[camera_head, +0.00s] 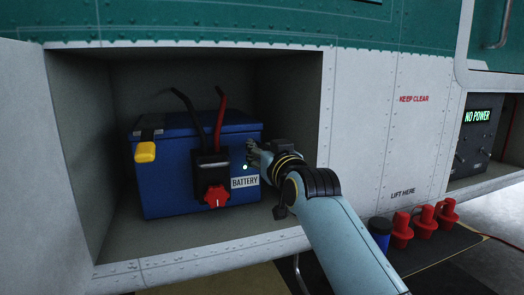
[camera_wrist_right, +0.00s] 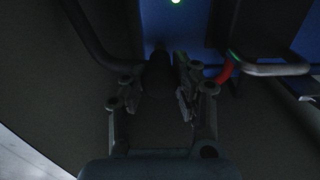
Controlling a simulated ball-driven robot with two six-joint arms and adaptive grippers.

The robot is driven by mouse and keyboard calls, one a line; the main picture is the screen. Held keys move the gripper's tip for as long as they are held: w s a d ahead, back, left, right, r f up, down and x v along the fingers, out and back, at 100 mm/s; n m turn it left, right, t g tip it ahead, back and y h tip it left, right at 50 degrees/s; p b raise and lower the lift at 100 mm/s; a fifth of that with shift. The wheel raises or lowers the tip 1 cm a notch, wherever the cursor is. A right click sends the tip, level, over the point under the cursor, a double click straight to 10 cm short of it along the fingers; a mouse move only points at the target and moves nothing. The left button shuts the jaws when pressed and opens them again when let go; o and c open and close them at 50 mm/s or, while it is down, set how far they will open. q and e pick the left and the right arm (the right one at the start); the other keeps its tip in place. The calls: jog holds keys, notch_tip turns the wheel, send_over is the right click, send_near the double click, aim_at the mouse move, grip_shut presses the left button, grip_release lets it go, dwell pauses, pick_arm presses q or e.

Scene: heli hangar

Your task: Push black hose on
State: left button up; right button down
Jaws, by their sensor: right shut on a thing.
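The blue battery (camera_head: 165,185) sits in the open bay of the hull, with a "BATTERY" label on its front. My right gripper (camera_head: 252,152) is at the battery's right front, above the label. In the right wrist view, my right gripper (camera_wrist_right: 158,92) is shut on a dark, stubby tube end, apparently the black hose (camera_wrist_right: 158,72). It points at the blue battery face (camera_wrist_right: 185,35); whether it touches the face is too dark to tell. The rest of the hose is hidden in the head view. My left gripper is not in view.
A black connector (camera_head: 211,168) with a red knob (camera_head: 216,196) and black and red cables is on the battery front. A yellow-handled part (camera_head: 145,152) is at its left. Red caps (camera_head: 424,222) and a blue cylinder (camera_head: 380,232) stand below.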

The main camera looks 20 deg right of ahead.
jog(key=w, duration=0.2)
jog(key=shift+w, duration=0.4)
jog(key=c, duration=1)
grip_release()
jog(key=s, duration=1.2)
jog(key=shift+d, duration=0.15)
